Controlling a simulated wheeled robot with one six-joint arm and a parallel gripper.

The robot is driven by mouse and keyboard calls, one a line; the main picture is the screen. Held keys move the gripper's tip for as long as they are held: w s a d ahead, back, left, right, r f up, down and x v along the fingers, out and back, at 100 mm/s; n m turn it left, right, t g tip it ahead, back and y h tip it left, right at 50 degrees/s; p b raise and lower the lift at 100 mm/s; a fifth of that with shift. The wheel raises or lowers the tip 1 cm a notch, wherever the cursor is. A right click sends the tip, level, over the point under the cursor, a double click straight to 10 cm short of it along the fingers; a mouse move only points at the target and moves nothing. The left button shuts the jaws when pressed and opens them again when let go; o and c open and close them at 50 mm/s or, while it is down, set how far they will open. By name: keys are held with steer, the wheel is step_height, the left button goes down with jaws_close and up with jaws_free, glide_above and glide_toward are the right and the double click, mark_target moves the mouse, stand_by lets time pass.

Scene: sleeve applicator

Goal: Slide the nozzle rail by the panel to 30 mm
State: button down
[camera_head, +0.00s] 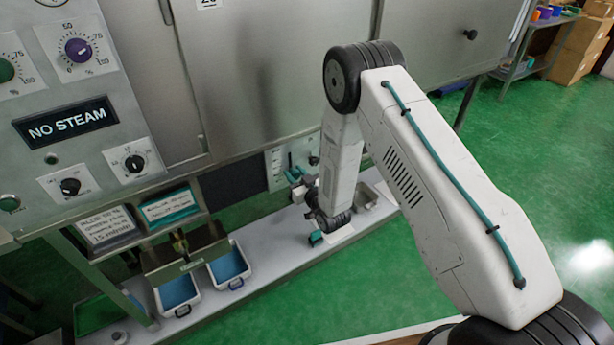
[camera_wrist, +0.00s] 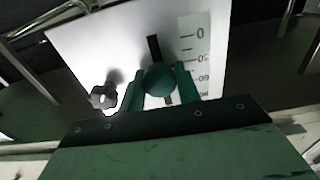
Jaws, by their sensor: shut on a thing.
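The white scale panel (camera_wrist: 95,45) fills the middle of the wrist view, with a dark upright slot (camera_wrist: 154,47) and a number scale (camera_wrist: 195,52). The top mark reads 0; the lower ones are blurred. A round teal knob (camera_wrist: 157,80) stands in front of the slot, beside the lower marks; its exact reading cannot be told. My gripper (camera_wrist: 159,88) is shut on this knob, one teal finger on each side. In the head view the panel (camera_head: 275,168) is at the machine's lower edge, with my gripper (camera_head: 294,174) at it.
A grey clamp knob (camera_wrist: 103,97) sits left of my fingers. In the head view, two blue-lined trays (camera_head: 178,292) (camera_head: 229,266) stand left of my arm on a pale ledge (camera_head: 270,248). The NO STEAM control panel (camera_head: 66,121) is at upper left. Green floor is open at right.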

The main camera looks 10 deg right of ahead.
steer(key=shift+r, duration=0.1)
steer(key=c, duration=1)
jaws_free()
steer(key=shift+c, duration=0.2)
steer(key=v, duration=0.7)
steer(key=shift+s, duration=0.4)
steer(key=shift+d, duration=0.15)
